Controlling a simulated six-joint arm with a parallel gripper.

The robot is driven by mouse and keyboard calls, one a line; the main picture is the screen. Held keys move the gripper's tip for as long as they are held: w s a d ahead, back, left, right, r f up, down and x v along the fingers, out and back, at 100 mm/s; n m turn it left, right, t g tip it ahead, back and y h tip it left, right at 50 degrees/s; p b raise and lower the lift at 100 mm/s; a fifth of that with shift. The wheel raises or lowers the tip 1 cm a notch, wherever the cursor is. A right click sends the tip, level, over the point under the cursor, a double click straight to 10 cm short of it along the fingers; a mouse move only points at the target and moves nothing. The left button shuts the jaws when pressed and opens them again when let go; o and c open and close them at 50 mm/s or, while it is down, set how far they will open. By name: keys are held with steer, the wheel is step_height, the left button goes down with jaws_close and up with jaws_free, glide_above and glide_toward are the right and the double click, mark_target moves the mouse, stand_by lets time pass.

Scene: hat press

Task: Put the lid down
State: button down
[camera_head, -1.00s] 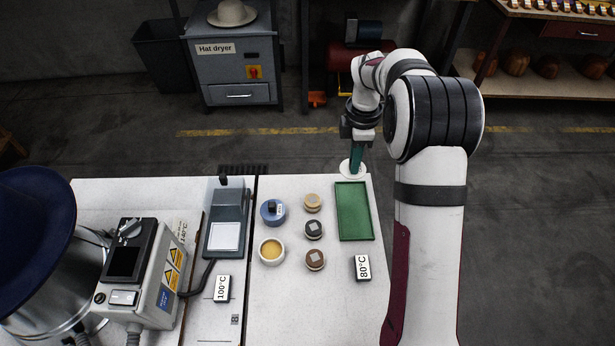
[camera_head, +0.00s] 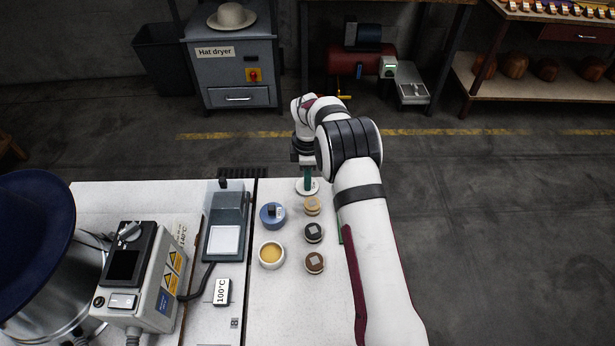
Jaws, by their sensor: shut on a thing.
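My gripper (camera_head: 307,178) is near the far edge of the table, pointing down. A round white disc, which looks like the lid (camera_head: 307,188), sits at its tip, and the gripper is shut on it. A teal upright piece shows just above the disc; I cannot tell if it is a finger or a handle. I cannot tell whether the disc touches the table. An open white pot with yellow contents (camera_head: 271,254) stands nearer the front. The blue round container (camera_head: 272,214) stands between the pot and the gripper.
Three small round tins, tan (camera_head: 312,206), black (camera_head: 314,232) and brown (camera_head: 315,262), stand right of the pots. My arm mostly covers the green tray (camera_head: 342,230). A grey device (camera_head: 226,225) and a control box (camera_head: 140,280) stand left. The white tabletop (camera_head: 290,310) is bare at the front.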

steer(key=c, duration=0.8)
jaws_free()
step_height(320, 180, up, 12)
steer(key=s+d+r+m, duration=0.3)
steer(key=s+r+m, duration=0.3)
steer(key=s+r, duration=0.2)
steer(key=s+m, duration=0.6)
steer(key=s, duration=0.4)
steer(key=s+d+m+y, duration=0.1)
steer(key=s+m, duration=0.4)
steer(key=s, duration=0.5)
steer(key=s+d+m, duration=0.1)
steer(key=s+m, duration=0.5)
steer(key=s, duration=0.4)
steer(key=shift+s+r+m+y, duration=0.3)
steer(key=shift+s+r+y, duration=0.05)
steer(key=shift+y, duration=0.05)
